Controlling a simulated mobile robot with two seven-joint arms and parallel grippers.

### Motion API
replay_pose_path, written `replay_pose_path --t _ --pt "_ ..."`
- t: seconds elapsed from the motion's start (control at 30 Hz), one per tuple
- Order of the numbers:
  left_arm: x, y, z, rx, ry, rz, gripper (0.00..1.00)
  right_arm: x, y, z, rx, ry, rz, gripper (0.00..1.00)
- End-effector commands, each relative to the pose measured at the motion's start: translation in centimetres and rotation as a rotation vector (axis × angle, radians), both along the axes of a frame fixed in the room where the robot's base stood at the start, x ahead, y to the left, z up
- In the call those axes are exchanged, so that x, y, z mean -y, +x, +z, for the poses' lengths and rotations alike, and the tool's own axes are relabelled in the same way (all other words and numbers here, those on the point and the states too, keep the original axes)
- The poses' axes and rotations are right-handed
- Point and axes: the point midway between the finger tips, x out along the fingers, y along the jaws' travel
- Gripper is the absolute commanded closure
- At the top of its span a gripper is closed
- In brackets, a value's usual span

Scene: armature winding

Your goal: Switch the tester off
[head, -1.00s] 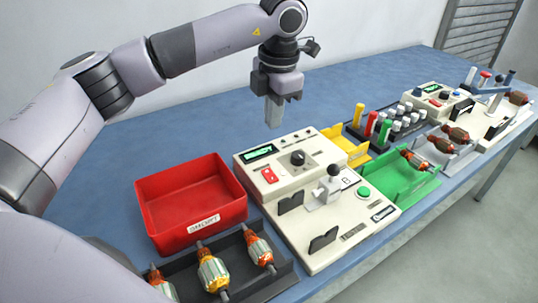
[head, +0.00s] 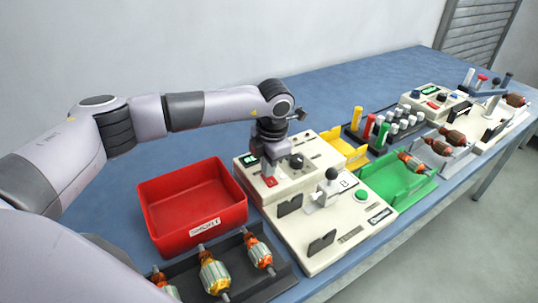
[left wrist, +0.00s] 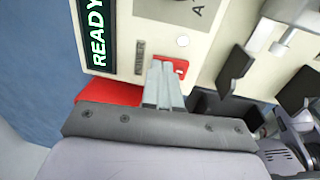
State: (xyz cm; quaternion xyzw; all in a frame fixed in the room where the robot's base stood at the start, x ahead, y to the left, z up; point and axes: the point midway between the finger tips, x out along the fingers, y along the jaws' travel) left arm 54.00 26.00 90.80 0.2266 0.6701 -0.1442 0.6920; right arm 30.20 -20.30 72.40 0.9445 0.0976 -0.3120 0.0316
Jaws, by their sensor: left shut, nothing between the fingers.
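The tester (head: 325,258) is a cream box on the blue table with a dark knob (head: 296,160), a lever with a black ball and a green button (head: 361,194). Its red power switch (head: 270,182) is partly hidden by my left gripper (head: 268,178), which is shut and empty with its tips down at the switch. In the left wrist view the shut fingertips (left wrist: 165,68) overlap the red switch (left wrist: 181,67); whether they touch it I cannot tell. The display (left wrist: 96,34) reads READY in green. My right gripper is out of view.
A red bin (head: 190,205) stands left of the tester, with a dark tray (head: 280,283) of armatures in front of it. A yellow bin, a green tray (head: 405,192) with an armature and a second machine stand to the right. The table behind is clear.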

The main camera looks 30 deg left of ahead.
Motion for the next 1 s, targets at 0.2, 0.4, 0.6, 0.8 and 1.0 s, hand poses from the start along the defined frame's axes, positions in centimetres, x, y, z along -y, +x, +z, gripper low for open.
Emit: replay_pose_path --t 0.2,0.4,0.6,0.8,1.0 --pt "0.0 0.0 -0.1 0.001 0.000 -0.001 1.00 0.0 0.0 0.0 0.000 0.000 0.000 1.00" --pt "-0.1 0.1 -0.7 0.000 0.000 0.000 1.00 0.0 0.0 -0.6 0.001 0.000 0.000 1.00" --pt "-0.2 0.1 -0.7 -0.001 0.000 -0.001 1.00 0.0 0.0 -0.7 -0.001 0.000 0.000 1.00" --pt "0.0 -0.1 -0.7 -0.002 0.000 -0.001 1.00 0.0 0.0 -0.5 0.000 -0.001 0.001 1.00" --pt "0.9 -0.6 -0.5 -0.006 -0.002 -0.004 1.00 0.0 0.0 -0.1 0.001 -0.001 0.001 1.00"
